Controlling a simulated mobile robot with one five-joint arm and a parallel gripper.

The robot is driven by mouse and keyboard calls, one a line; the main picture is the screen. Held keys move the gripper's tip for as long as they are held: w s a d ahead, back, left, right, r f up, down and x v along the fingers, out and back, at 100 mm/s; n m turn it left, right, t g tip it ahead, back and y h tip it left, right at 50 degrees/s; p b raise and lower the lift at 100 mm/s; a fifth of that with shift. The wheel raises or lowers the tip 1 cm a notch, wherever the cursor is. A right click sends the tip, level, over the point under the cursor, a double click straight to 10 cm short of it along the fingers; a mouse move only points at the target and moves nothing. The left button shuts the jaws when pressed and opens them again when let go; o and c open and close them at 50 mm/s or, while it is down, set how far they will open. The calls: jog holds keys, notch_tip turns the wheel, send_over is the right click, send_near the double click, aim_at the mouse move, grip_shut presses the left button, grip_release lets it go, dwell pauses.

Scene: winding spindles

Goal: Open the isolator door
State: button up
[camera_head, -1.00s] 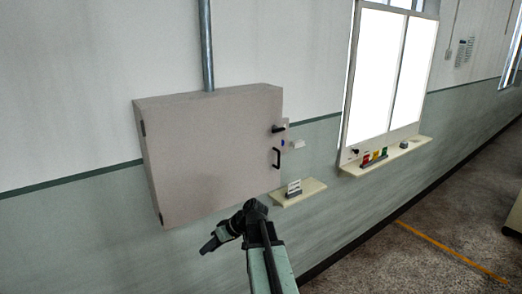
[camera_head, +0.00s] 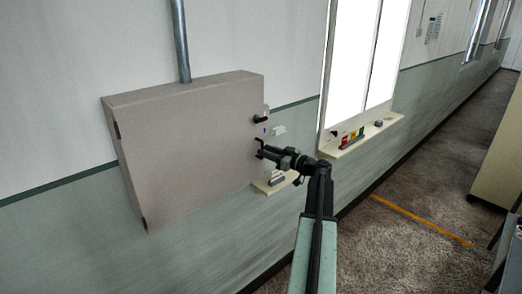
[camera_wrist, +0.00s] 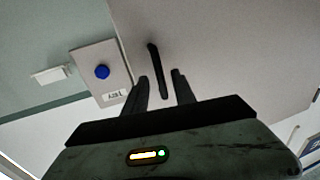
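The isolator is a grey wall box whose front door (camera_head: 195,140) looks shut and flush. A black bar handle (camera_wrist: 153,60) stands on the door near its right edge. In the head view the handle is partly hidden by my gripper (camera_head: 264,152). In the wrist view my gripper (camera_wrist: 159,78) is open, with one finger on each side of the handle's near end. I cannot tell whether either finger touches it. A black switch lever (camera_head: 261,119) sits above the handle at the door's right edge. A blue button (camera_wrist: 102,71) is on a plate beside the door.
A small shelf (camera_head: 262,189) holding a card stands on the wall below my gripper. A window sill (camera_head: 370,138) to the right carries red, yellow and green items. A grey conduit (camera_head: 181,45) rises from the box.

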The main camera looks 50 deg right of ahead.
jog(key=shift+w+a, duration=0.2)
jog(key=shift+w, duration=1)
grip_shut()
dwell(0.4)
